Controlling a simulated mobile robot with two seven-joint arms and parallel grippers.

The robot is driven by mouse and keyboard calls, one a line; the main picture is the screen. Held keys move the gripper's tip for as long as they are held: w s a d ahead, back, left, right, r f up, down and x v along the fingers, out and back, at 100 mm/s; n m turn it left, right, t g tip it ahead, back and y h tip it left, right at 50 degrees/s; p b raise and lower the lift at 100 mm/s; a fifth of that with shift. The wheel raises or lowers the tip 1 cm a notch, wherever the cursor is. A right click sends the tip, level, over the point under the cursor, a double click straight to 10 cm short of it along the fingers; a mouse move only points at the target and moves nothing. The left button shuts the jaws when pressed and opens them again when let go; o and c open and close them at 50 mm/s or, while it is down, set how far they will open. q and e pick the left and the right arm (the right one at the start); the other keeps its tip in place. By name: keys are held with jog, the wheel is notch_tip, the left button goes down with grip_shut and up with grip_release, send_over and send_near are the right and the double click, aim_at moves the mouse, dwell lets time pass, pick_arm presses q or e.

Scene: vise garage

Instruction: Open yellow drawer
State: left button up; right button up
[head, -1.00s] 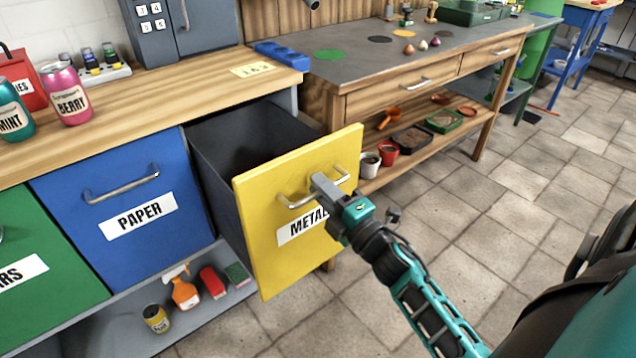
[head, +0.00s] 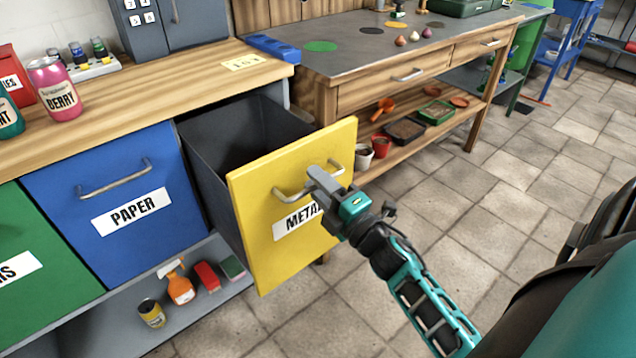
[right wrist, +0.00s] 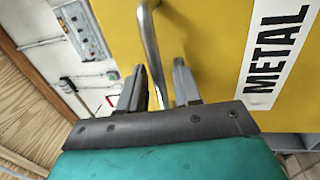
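The yellow drawer (head: 258,225), labelled METAL, is pulled well out from under the wooden counter, and its dark, empty-looking inside shows. Its metal handle (head: 293,193) is on the front; the yellow front also fills much of the right wrist view (right wrist: 215,45). My right gripper (head: 318,180) is at the handle. The exact contact is hard to see. My left gripper is not in view.
The blue PAPER drawer (head: 75,215) and green drawer (head: 40,290) are shut at the left. A spray bottle (head: 180,287) and other items stand on the low shelf. A wooden workbench (head: 370,90) stands behind. Tiled floor (head: 440,225) before the drawer is clear.

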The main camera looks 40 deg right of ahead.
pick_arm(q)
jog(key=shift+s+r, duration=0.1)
pick_arm(e)
jog(key=v, duration=1.2)
jog(key=shift+s, duration=0.4)
jog(key=a+f+m+g, duration=0.4)
jog(key=a+f+m, duration=0.1)
jog(key=a+m, duration=0.3)
jog(key=a+f+m+g, duration=0.5)
jog(key=a+m, duration=0.2)
pick_arm(q)
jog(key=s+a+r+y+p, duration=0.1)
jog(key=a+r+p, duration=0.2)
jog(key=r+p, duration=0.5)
jog(key=p, duration=0.5)
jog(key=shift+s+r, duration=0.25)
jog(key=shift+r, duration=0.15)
pick_arm(e)
notch_tip(320, 180, up, 8)
jog(key=s+m, duration=0.1)
jog(key=s, duration=0.1)
jog(key=shift+d, duration=0.5)
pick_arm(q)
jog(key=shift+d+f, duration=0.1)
pick_arm(e)
jog(key=shift+s+d, duration=0.1)
jog(key=shift+s, duration=0.1)
